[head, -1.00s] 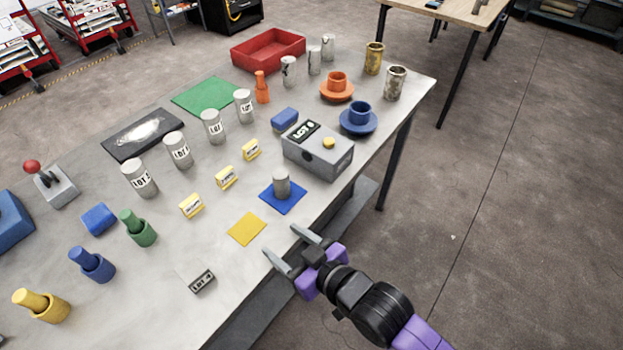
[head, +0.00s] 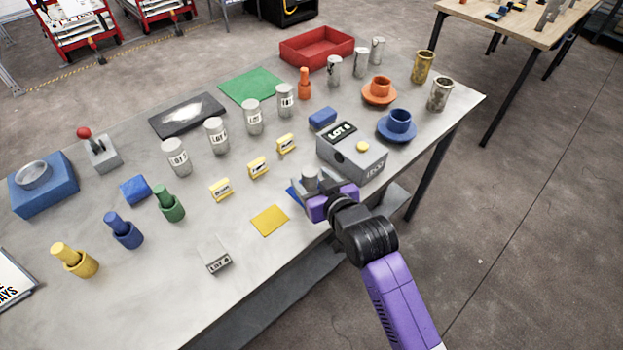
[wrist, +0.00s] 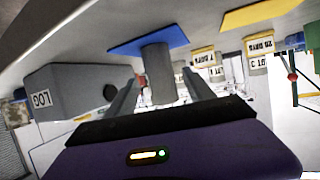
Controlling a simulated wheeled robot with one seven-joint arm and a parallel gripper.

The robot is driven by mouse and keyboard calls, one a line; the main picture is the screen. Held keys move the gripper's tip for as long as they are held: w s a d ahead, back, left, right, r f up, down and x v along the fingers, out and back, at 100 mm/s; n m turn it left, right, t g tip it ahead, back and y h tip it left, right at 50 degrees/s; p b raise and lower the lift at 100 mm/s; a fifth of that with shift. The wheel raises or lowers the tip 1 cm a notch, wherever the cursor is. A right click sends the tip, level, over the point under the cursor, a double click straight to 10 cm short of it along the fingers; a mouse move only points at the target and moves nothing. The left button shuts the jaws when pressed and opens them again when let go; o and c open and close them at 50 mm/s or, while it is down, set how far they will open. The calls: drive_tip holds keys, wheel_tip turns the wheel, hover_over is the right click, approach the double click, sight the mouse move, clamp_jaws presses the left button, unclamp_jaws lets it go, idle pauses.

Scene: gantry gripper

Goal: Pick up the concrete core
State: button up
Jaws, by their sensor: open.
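The concrete core, a plain grey cylinder (head: 310,177), stands upright on a blue mat (head: 293,196) near the table's front edge. My gripper (head: 318,186) is open, low at the core, and partly hides it and the mat in the head view. In the wrist view the picture is upside down; the core (wrist: 158,72) shows between the two open fingers (wrist: 162,78), with one finger on each side. The blue mat (wrist: 140,38) shows behind its base. I cannot tell whether either finger touches the core.
A grey box (head: 351,160) with a yellow button stands close to the right of the core. A yellow mat (head: 269,221) lies at the left, with small yellow tags (head: 258,167) behind it. Lot-labelled grey cylinders (head: 253,117) stand further back.

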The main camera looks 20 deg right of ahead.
drive_tip(key=shift+p+x, duration=0.4)
drive_tip(key=shift+x, duration=1.75)
drive_tip(key=shift+a+f, duration=0.1)
clamp_jaws()
